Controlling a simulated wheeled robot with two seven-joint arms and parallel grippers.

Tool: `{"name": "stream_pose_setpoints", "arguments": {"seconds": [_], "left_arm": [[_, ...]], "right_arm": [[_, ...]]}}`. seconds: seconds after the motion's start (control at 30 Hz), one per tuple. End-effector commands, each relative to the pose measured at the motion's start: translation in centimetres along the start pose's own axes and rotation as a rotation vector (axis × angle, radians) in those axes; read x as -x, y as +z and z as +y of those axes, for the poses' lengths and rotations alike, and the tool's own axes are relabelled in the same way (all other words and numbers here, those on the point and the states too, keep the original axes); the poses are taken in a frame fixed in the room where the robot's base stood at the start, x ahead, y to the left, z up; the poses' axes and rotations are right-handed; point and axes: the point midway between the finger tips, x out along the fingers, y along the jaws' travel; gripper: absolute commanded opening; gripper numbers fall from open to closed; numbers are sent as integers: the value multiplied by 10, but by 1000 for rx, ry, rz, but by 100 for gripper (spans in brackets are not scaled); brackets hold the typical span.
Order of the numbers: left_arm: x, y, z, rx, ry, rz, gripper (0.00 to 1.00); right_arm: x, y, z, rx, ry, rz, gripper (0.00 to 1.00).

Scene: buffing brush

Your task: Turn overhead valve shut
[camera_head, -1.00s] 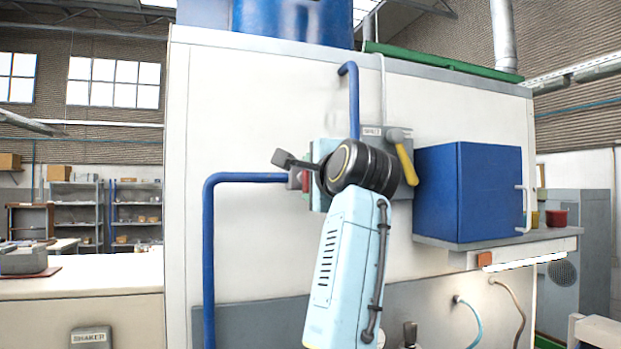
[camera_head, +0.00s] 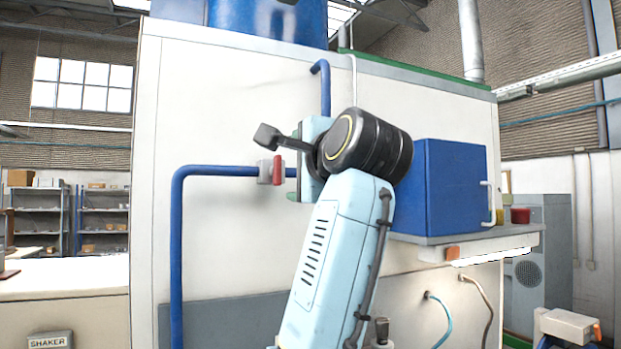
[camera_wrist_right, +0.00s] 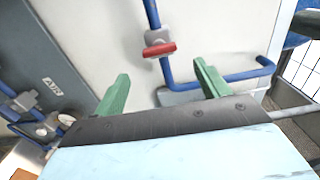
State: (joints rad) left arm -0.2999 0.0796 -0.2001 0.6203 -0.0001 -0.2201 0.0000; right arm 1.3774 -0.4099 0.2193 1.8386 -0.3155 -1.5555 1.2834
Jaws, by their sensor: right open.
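A valve with a red handle (camera_head: 278,170) and a grey body sits on the blue pipe at the white wall in the head view. The red handle (camera_wrist_right: 160,49) also shows in the right wrist view, ahead of and between the fingers but apart from them. My right gripper (camera_wrist_right: 161,73) has its two green fingers spread and empty. In the head view my right gripper (camera_head: 314,155) is just right of the valve, and its fingers are mostly hidden by the wrist. My left gripper is not in view.
A blue cabinet (camera_head: 452,188) stands on a grey shelf (camera_head: 470,236) right of my wrist. Blue pipe (camera_head: 178,250) runs down the wall on the left. A grey panel (camera_wrist_right: 60,60) marked AIR and more pipework show left in the wrist view.

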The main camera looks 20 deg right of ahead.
Motion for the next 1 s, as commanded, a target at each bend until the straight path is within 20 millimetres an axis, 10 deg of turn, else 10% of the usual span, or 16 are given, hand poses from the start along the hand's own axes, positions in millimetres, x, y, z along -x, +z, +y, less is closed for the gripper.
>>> {"name": "stream_pose_setpoints", "arguments": {"seconds": [0.33, 1.0], "left_arm": [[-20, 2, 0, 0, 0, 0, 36], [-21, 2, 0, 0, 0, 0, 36]], "right_arm": [[55, 0, 1, -1, -1, 0, 75], [57, -1, 5, 7, 9, 2, 75]]}}
